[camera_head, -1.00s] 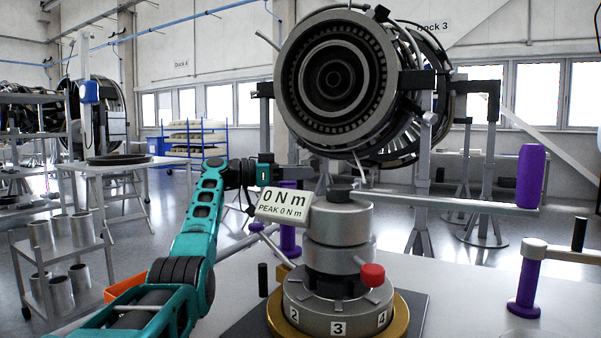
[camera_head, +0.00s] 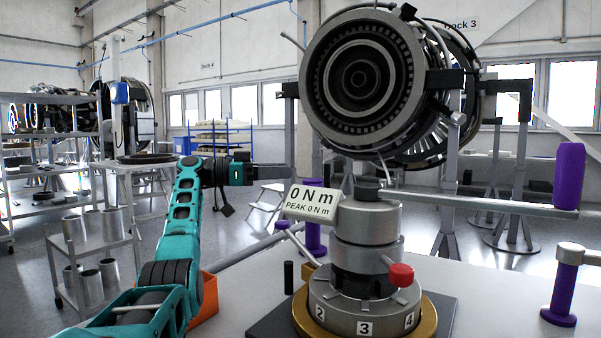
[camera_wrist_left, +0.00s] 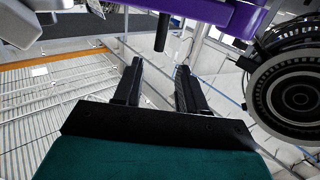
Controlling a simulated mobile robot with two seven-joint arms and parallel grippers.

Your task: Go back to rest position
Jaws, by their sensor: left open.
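My left arm comes in from the left of the head view, teal with dark joints, its forearm raised. The left gripper (camera_head: 266,168) is at the arm's end, left of the torque display and apart from the fixture; its fingers are small and hard to make out there. In the left wrist view the two black fingers of the gripper (camera_wrist_left: 160,68) are spread, with nothing between them. My right gripper is not in view.
A grey torque fixture (camera_head: 367,245) with a display reading 0 N m (camera_head: 311,201) stands on the white table (camera_head: 490,285). A long bar with a purple handle (camera_head: 569,176) extends right. Behind hangs an engine (camera_head: 360,80). An orange bin (camera_head: 206,300) is beside my arm.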

